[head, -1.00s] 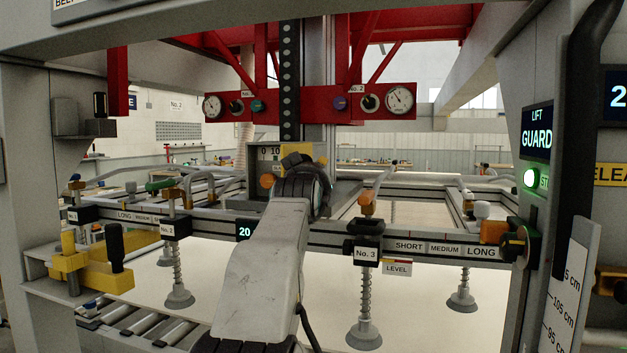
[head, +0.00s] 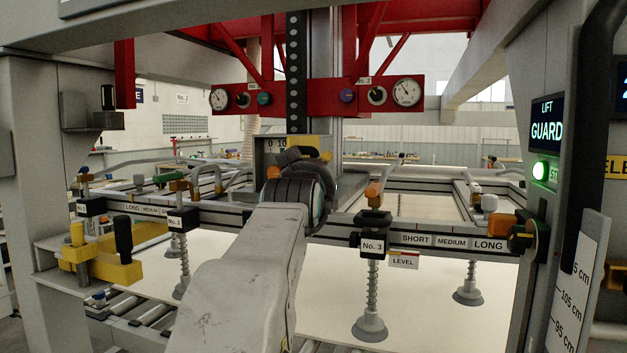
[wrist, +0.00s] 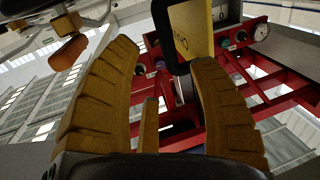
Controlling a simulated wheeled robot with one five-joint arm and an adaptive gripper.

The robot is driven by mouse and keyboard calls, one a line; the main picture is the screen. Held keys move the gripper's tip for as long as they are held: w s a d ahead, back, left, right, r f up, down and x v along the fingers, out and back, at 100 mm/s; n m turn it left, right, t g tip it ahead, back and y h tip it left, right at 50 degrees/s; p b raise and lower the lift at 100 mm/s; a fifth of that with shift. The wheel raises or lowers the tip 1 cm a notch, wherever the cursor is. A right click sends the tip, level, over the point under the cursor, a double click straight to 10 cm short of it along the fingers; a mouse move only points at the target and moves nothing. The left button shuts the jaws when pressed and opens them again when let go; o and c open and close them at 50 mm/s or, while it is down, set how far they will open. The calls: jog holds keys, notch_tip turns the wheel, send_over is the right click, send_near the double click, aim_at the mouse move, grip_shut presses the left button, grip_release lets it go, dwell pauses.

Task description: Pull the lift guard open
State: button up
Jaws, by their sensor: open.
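A screen on the right post reads LIFT GUARD (head: 546,122), with a lit green button (head: 540,171) below it. A yellow plate with dark lettering (wrist: 190,28) in a black frame shows at the top of the wrist view; I cannot tell for certain that it is the guard. In the head view a grey box with yellow parts (head: 270,146) stands in front of the mast, partly hidden by my wrist. My gripper (wrist: 162,68) is open with nothing gripped, its yellow fingers apart just below the plate. In the head view my arm hides most of the gripper.
A red beam with gauges (head: 330,97) hangs above the box. A rail with suction cups crosses in front; the No. 3 cup (head: 370,328) hangs right of my arm. A yellow bracket with a black handle (head: 123,240) is at left. A pale sheet (head: 430,310) lies below.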

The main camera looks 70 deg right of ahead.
jog(key=shift+v, duration=1.7)
notch_tip(320, 180, down, 19)
jog(key=a+g+y, duration=0.1)
jog(key=a+y, duration=0.2)
jog(key=y, duration=0.4)
jog(key=w+a+f+n+y+p, duration=0.1)
jog(key=a+f+y, duration=0.4)
jog(key=a+f, duration=0.6)
jog(key=w+a+f+n+y+p, duration=0.2)
jog(key=w+a+f+n, duration=0.15)
jog(key=a, duration=0.65)
jog(key=w+a+f+n+y+p, duration=0.25)
jog(key=a+n, duration=0.25)
jog(key=a, duration=0.6)
jog(key=w+a+r+n+y+p, duration=0.1)
jog(key=a+r+n+p, duration=0.1)
jog(key=a+n, duration=0.4)
jog(key=a+r, duration=0.1)
jog(key=a, duration=0.2)
jog(key=shift+t, duration=0.3)
